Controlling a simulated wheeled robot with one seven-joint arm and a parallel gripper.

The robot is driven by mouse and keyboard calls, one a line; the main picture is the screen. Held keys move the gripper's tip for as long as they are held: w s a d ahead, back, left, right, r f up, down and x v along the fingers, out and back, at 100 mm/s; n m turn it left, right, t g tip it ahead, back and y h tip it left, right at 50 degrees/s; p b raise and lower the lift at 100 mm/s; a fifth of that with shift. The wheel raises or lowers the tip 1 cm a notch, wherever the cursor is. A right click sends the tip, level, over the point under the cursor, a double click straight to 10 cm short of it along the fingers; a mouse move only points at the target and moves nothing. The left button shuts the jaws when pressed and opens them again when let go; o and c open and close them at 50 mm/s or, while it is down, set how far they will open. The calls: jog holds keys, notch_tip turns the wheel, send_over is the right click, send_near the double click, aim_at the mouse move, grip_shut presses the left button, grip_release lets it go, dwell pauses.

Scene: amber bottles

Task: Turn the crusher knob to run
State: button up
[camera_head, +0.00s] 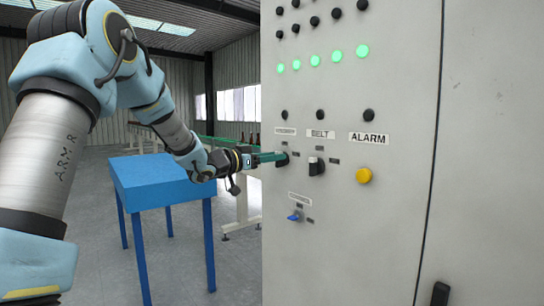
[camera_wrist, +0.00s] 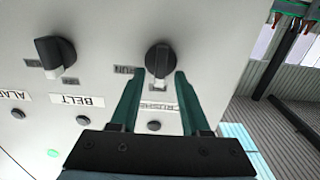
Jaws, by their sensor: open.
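The crusher knob (camera_wrist: 158,58) is a black rotary knob on the grey panel. In the wrist view, which is turned over, its pale pointer mark faces down toward the gripper, and a RUN label (camera_wrist: 124,70) sits at its left. My gripper (camera_wrist: 158,78) is open, with one green finger on each side of the knob's lower part; I cannot tell if they touch it. In the head view the gripper (camera_head: 270,157) reaches the panel from the left and partly hides the crusher knob (camera_head: 283,159) under its label (camera_head: 285,132).
The belt knob (camera_head: 317,166) is just right of the crusher knob, with a yellow alarm button (camera_head: 363,175) farther right. A blue key-like switch (camera_head: 294,217) sits below. Green lamps (camera_head: 309,60) are lit above. A blue table (camera_head: 165,182) stands left of the panel.

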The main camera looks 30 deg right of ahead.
grip_shut()
dwell(0.4)
jog(key=shift+f+m+b, duration=0.1)
jog(key=shift+m+b, duration=0.2)
jog(key=shift+b, duration=0.2)
jog(key=shift+s+d+f+m+b, duration=0.1)
jog(key=shift+s+m+b, duration=0.1)
jog(key=shift+m+b, duration=1.95)
jog(key=shift+s+a+f+m+b, duration=0.15)
jog(key=shift+m+b, duration=1.5)
jog(key=shift+b, duration=0.9)
jog(key=shift+s+d+f+m+b, duration=0.1)
jog(key=shift+s+d+m+b, duration=0.1)
jog(key=shift+m+b, duration=1.95)
jog(key=shift+r+b, duration=0.1)
jog(key=shift+b, duration=0.2)
